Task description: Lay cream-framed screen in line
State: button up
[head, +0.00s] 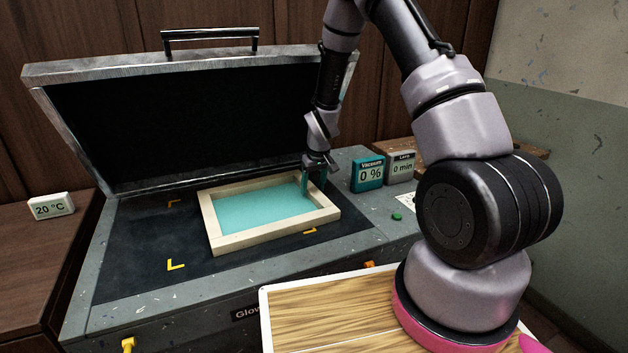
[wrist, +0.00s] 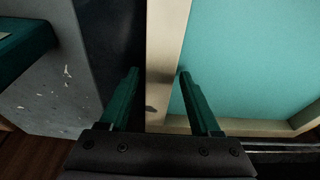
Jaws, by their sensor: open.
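The cream-framed screen (head: 275,234), with turquoise mesh (head: 262,206), lies flat on the black bed (head: 130,240) of the grey unit. It sits to the right of the two left yellow corner marks (head: 176,265) and looks turned against them. A third mark (head: 310,230) shows just at its front edge. My gripper (head: 315,180) is at the screen's right end bar. In the wrist view my gripper (wrist: 158,73) is open, its teal fingers on either side of a cream bar (wrist: 167,45), one over the mesh side. Whether the fingers touch the bar cannot be told.
The unit's lid (head: 190,120) stands open behind the bed. A teal vacuum display (head: 367,174) and a grey lamp display (head: 401,167) stand to the right of the gripper. A green button (head: 397,217) is nearby. The bed's left part is clear.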

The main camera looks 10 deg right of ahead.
aim_at(287, 202)
jog(key=shift+f, duration=0.25)
jog(key=shift+c, duration=0.9)
grip_shut()
jog(key=shift+w, duration=0.1)
jog(key=shift+m, duration=0.3)
jog(key=shift+s+a, duration=0.45)
jog(key=shift+a, duration=1)
jog(key=shift+s+a, duration=0.4)
jog(key=shift+a, duration=1.05)
jog(key=shift+s+a, duration=0.45)
jog(key=shift+a, duration=1)
jog(key=shift+o, duration=2.1)
grip_release()
jog(key=shift+c, duration=0.4)
